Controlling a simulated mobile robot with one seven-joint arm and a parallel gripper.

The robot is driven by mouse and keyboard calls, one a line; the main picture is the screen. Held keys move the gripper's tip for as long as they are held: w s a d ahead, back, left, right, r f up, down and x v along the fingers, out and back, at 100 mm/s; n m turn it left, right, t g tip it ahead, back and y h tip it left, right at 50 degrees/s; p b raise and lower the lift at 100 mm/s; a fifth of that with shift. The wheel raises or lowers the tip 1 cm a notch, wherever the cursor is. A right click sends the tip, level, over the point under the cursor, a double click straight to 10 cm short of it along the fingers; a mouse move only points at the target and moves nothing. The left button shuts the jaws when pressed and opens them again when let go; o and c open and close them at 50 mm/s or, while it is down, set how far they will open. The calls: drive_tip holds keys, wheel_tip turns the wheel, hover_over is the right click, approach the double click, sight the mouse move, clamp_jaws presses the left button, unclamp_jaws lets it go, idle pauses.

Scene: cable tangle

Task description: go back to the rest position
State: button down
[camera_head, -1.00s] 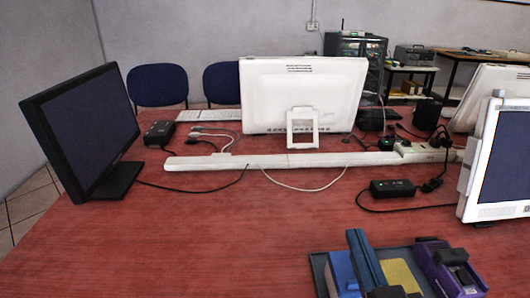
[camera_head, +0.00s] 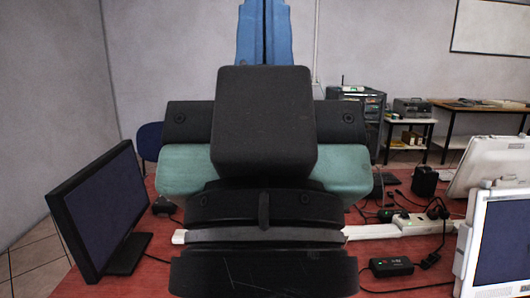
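My arm stands upright in the middle of the head view, with black and pale green links. My gripper (camera_head: 264,32) is at the top edge, high above the table, with blue parts pointing up and a thin dark line down their middle. Its tips are at or beyond the frame edge, so its opening is unclear. I see nothing held in it. The arm hides the middle of the red table (camera_head: 110,284).
A black monitor (camera_head: 98,212) stands at the left. A white screen (camera_head: 497,240) is at the right, with another (camera_head: 488,166) behind it. A black power adapter (camera_head: 391,267) and a white power strip (camera_head: 412,224) lie between. A shelf unit (camera_head: 356,108) stands behind.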

wheel_tip(320, 180, up, 14)
drive_tip(key=p, duration=1.1)
drive_tip(key=shift+p, duration=0.35)
